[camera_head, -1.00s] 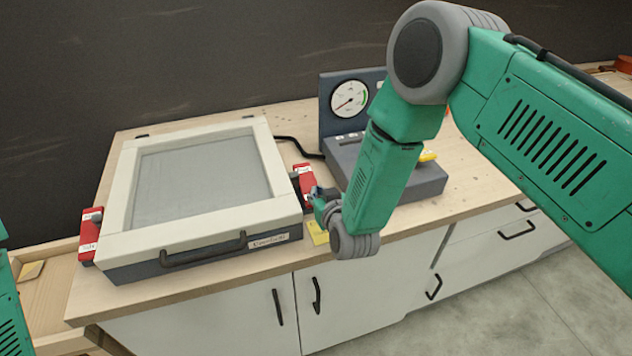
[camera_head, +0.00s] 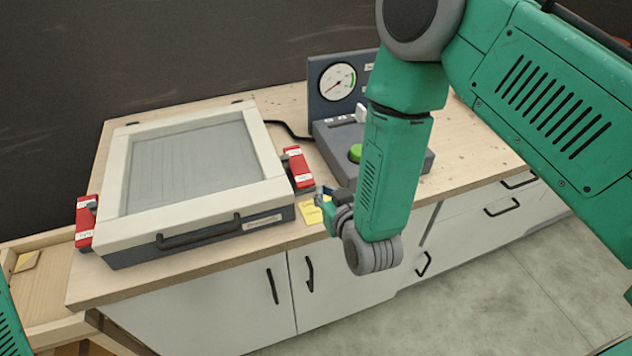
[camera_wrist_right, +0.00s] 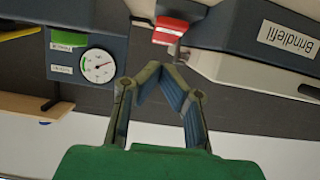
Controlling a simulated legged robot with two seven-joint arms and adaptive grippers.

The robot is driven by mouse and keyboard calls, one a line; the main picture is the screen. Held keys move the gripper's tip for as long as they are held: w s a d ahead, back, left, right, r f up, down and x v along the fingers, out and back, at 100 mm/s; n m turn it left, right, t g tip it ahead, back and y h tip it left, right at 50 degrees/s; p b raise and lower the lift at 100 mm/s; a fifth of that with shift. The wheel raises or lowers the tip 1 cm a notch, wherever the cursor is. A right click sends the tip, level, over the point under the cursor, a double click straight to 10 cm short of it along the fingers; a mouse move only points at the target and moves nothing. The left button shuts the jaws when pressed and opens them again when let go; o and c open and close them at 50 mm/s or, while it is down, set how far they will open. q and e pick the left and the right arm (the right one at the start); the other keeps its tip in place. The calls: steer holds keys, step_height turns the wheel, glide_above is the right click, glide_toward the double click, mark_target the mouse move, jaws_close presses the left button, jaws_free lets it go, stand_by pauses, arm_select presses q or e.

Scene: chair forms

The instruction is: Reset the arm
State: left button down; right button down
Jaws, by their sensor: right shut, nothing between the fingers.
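My right arm comes in from the right. Its gripper (camera_head: 324,196) is small in the head view, just right of the framed box's front right corner and near a red clamp (camera_head: 298,167). In the right wrist view the gripper (camera_wrist_right: 160,70) has its fingers angled together with nothing between them. The red clamp (camera_wrist_right: 178,30) shows beyond the fingertips, apart from them. Only a green piece of my left arm shows at the left edge; its gripper is out of view.
The framed box (camera_head: 122,228) with a front handle sits on the wooden worktop (camera_head: 470,150). A second red clamp (camera_head: 84,235) is on its left. A gauge panel (camera_head: 318,95) with a green button (camera_head: 355,153) stands behind my arm. Yellow notes (camera_head: 312,210) lie near the gripper.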

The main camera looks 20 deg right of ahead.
steer(key=shift+s+d+r, duration=0.1)
steer(key=shift+s, duration=0.25)
steer(key=shift+a, duration=0.2)
steer(key=s+d+f+g+b, duration=0.3)
steer(key=s+f+g, duration=0.1)
steer(key=s+f, duration=0.35)
steer(key=s+d+f+g+b, duration=0.2)
steer(key=s+f+g, duration=0.1)
steer(key=s+f, duration=0.4)
steer(key=s+d+f+g+b, duration=0.1)
steer(key=s+d+f+g, duration=0.1)
steer(key=s, duration=0.6)
steer(key=s+d+f+g+b, duration=0.2)
steer(key=s+d+f+g, duration=0.1)
steer(key=s, duration=0.5)
steer(key=shift+s+f+g, duration=0.3)
steer(key=shift+f+g, duration=0.5)
